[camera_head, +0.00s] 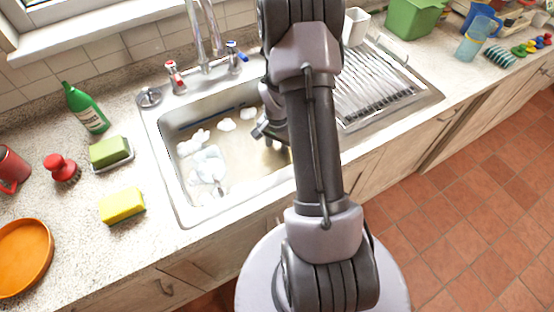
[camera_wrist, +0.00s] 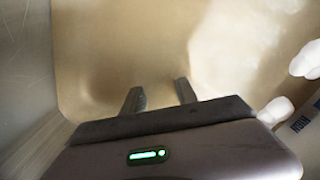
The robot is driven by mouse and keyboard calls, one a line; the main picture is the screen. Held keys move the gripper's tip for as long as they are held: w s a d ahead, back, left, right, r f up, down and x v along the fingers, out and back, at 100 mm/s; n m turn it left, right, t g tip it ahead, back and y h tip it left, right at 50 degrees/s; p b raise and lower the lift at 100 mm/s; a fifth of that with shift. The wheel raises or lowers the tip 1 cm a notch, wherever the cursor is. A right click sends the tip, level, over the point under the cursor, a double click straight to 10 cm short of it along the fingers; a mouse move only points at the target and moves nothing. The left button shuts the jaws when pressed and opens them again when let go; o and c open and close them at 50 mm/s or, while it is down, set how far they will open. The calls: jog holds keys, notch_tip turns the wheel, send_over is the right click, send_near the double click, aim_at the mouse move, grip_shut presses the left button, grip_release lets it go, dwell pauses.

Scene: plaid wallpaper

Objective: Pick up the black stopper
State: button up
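I cannot make out a black stopper in either view. A round grey metal piece with a darker middle (camera_head: 149,97) lies on the counter at the sink's back left corner; I cannot tell what it is. My gripper (camera_head: 262,132) is down inside the sink basin (camera_head: 180,205), toward its right side, partly hidden by my arm. In the wrist view its two fingers (camera_wrist: 160,93) stand apart with nothing seen between them. Beyond them is the blurred, tan basin interior (camera_wrist: 150,45). The part of the basin behind my arm is hidden in the head view.
White foam (camera_head: 208,160) floats in the left of the basin; foam also shows at the wrist view's right edge (camera_wrist: 275,111). The faucet (camera_head: 205,45) stands behind. Left are a green bottle (camera_head: 87,108) and a yellow sponge (camera_head: 122,205). A ribbed drainboard (camera_head: 380,90) lies right.

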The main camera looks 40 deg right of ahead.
jog(key=shift+r, duration=0.1)
grip_shut()
